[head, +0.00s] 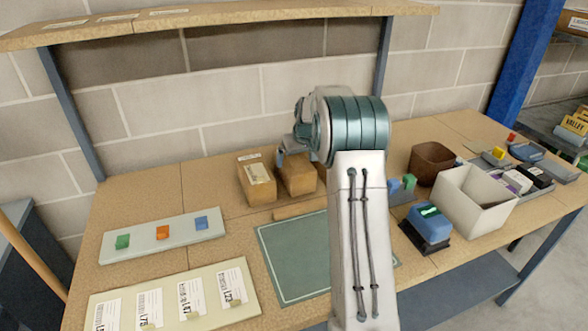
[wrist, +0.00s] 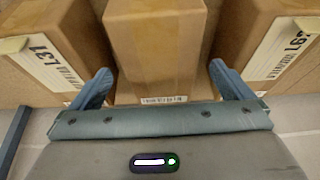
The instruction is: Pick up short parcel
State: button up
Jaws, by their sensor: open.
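Brown cardboard parcels stand side by side at the back of the bench. In the wrist view a plain taped parcel (wrist: 155,45) is in the middle, with a small barcode strip on its near edge. My gripper (wrist: 160,75) is open, its two fingers at the left and right of this parcel's near end. A left parcel (wrist: 45,50) and a right parcel (wrist: 262,40) with white labels flank it closely. In the head view the labelled left parcel (head: 257,182) and the middle parcel (head: 297,176) show; my arm hides most of the right one. I cannot tell which is shortest.
A green mat (head: 290,262) lies in front of the parcels, with a low brown strip (head: 300,209) between. A tray of coloured blocks (head: 145,241) and a label board (head: 160,297) are left. A white bin (head: 470,205) and blue device (head: 428,226) stand right. A shelf (head: 220,14) overhangs behind.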

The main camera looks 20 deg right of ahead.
jog(key=shift+w+p+x, duration=0.15)
jog(key=shift+p+x, duration=0.4)
jog(key=shift+x, duration=1.3)
jog(key=shift+w+p+x, duration=0.15)
jog(key=shift+p+x, duration=0.35)
jog(key=shift+x, duration=1.4)
jog(key=shift+r, duration=0.15)
jog(key=c, duration=1.4)
